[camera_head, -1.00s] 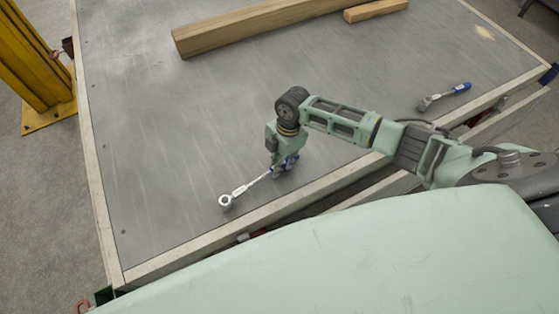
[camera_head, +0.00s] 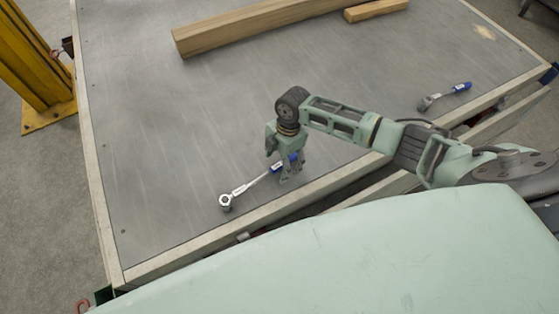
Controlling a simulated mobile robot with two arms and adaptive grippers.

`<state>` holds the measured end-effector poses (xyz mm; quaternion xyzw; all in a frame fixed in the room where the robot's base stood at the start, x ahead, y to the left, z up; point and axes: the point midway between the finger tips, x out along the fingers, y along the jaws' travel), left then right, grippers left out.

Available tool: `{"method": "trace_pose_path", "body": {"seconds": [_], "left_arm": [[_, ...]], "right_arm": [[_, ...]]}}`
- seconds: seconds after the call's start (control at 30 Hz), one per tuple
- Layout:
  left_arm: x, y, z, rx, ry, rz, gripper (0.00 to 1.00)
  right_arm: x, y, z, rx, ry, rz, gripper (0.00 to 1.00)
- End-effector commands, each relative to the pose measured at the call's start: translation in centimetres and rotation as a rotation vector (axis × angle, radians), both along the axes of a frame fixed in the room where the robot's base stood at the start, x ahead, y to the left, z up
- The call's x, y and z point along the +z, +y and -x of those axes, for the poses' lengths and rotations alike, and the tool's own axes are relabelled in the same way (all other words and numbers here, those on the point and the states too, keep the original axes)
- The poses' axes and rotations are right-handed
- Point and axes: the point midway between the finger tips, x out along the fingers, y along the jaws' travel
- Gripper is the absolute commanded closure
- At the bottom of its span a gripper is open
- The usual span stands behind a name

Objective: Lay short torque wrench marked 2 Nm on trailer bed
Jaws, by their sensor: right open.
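A torque wrench (camera_head: 245,187) with a ring-shaped silver head and a blue handle lies on the grey trailer bed (camera_head: 180,130) close to its near edge. A second torque wrench (camera_head: 432,99), also silver and blue, lies on the bed at the right. No marking can be read on either, so I cannot tell which one is marked 2 Nm. My right gripper (camera_head: 286,172) is open and points down at the blue handle of the nearer wrench. Its fingers partly hide that handle. My left gripper is not in view.
A long wooden beam (camera_head: 250,29) and a shorter wooden block (camera_head: 376,11) lie at the back of the bed. A yellow post (camera_head: 35,60) stands beyond the left edge. The left and middle of the bed are clear.

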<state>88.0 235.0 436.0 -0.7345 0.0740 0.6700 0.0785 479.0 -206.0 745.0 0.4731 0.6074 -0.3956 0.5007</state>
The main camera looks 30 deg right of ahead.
Motion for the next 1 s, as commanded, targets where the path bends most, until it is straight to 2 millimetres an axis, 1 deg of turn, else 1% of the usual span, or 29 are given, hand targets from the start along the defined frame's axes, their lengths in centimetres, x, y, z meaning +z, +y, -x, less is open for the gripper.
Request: {"method": "trace_pose_path", "body": {"seconds": [0.2,0.4,0.47,0.73,0.83,0.93,1.0], "left_arm": [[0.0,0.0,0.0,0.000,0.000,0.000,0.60],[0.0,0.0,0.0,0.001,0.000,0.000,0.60],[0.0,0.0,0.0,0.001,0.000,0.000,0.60],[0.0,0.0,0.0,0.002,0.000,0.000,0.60],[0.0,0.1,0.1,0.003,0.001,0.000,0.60],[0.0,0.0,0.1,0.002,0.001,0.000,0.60],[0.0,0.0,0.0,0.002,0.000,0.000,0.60]], "right_arm": [[0.0,0.0,0.0,0.000,0.000,0.000,0.30],[0.0,0.0,0.0,0.000,0.000,0.000,0.12],[0.0,0.0,0.0,0.000,0.000,0.000,0.08],[-0.1,-0.1,0.1,0.000,0.001,0.002,0.08],[0.1,-0.1,0.0,0.000,0.000,0.002,0.08],[1.1,-0.3,-0.1,0.000,-0.002,0.001,0.08],[2.3,-0.5,-0.2,0.001,-0.003,0.001,0.08]]}}
